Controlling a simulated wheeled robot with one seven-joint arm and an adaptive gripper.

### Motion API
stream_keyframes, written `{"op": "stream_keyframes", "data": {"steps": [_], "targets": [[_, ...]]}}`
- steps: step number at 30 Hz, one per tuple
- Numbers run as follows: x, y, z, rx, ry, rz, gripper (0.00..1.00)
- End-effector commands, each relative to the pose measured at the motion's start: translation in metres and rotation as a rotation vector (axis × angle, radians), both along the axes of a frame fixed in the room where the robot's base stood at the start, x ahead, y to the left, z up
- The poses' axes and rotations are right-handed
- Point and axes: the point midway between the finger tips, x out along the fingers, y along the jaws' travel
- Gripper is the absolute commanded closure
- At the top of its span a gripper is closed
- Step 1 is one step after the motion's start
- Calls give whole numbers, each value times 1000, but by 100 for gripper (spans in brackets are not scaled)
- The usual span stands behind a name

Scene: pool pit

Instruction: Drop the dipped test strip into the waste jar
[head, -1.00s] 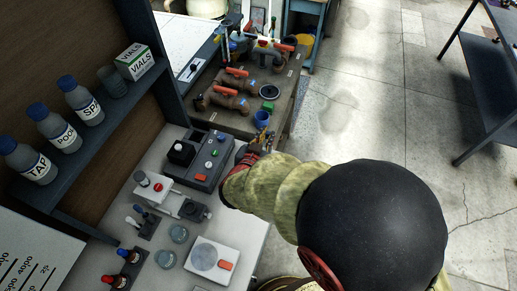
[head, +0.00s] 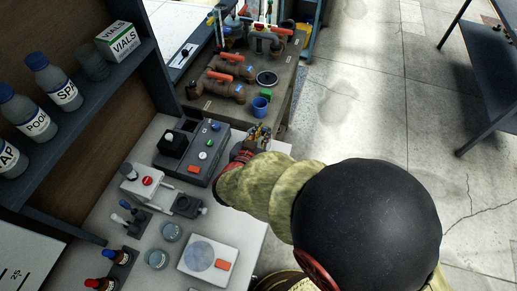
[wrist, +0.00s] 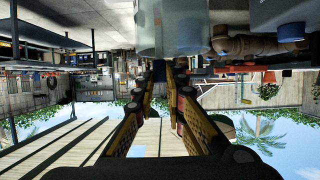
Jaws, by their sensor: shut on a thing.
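My gripper (head: 259,133) is just past the right edge of the white counter, beside the grey control box, with the brown bench beyond it. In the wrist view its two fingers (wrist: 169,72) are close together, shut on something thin. The test strip itself is too small or hidden to make out. A large pale translucent vessel (wrist: 172,25) fills the top middle of the wrist view, close to the fingertips. Two small glass jars (head: 171,232) (head: 157,258) stand on the counter, and a clear jar (head: 94,64) is on the shelf. I cannot tell which is the waste jar.
The counter holds the grey control box (head: 196,152), a white device with a red button (head: 143,180), dropper bottles (head: 119,261) and a white scale (head: 209,262). A blue cup (head: 261,107) and pipe valves (head: 223,88) stand on the brown bench.

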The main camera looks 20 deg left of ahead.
Motion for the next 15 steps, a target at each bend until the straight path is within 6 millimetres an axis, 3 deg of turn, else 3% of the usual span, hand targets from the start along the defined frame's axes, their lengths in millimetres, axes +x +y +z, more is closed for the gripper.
{"op": "stream_keyframes", "data": {"steps": [8,9,15], "targets": [[0,0,0,1,-1,0,96],[0,0,0,1,-1,0,86],[0,0,-1,1,-1,0,75]]}}
